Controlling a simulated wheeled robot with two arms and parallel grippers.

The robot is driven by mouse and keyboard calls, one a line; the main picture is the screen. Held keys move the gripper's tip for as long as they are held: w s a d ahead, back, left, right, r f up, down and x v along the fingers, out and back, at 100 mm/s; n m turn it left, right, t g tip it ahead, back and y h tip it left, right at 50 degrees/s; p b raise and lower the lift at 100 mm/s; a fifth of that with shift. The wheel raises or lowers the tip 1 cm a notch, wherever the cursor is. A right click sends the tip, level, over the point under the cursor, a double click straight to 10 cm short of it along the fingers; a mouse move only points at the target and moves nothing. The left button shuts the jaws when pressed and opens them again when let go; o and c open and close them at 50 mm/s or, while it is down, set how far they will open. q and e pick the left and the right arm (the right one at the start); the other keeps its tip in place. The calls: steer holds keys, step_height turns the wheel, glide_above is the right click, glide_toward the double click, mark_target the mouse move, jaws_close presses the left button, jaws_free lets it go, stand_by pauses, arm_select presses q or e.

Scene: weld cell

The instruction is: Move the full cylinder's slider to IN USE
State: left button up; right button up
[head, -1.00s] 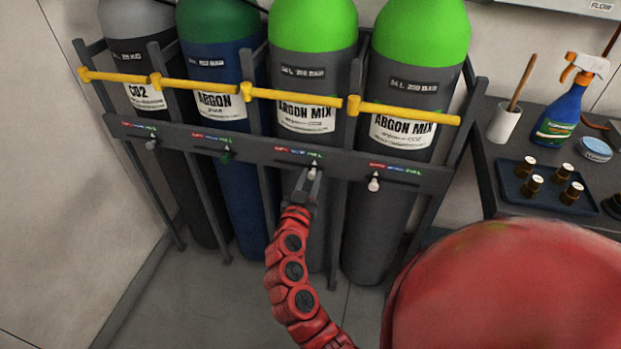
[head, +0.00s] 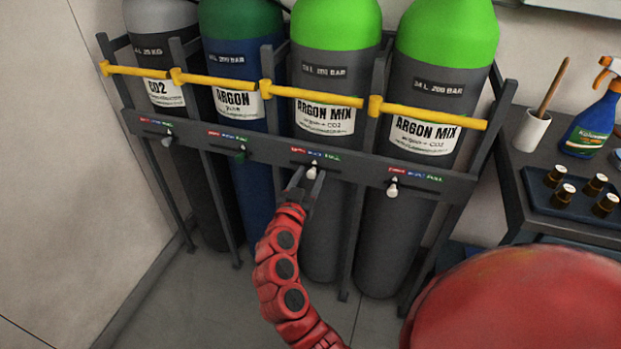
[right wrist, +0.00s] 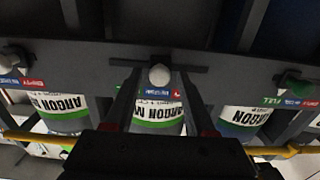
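The slider with a pale knob (head: 312,172) sits on the rack bar in front of the third cylinder from the left, a green-topped ARGON MIX cylinder (head: 330,70). The knob is by the blue middle part of its red, blue and green label strip (head: 315,155). My right gripper (head: 306,183) is at this slider with its fingers apart. The right wrist view shows the knob (right wrist: 159,75) in the gap between the fingertips, with space on both sides. My left gripper is not in view.
The fourth cylinder's slider (head: 392,190) is close on the right. The ARGON slider (head: 240,152) and CO2 slider (head: 167,140) are on the left. Yellow retaining bars (head: 310,93) cross above. A bench with a dark tray (head: 540,195) stands at the right.

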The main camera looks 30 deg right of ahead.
stand_by(0.3)
steer(key=v, duration=1.7)
steer(key=shift+a, duration=0.2)
steer(key=shift+f, duration=0.1)
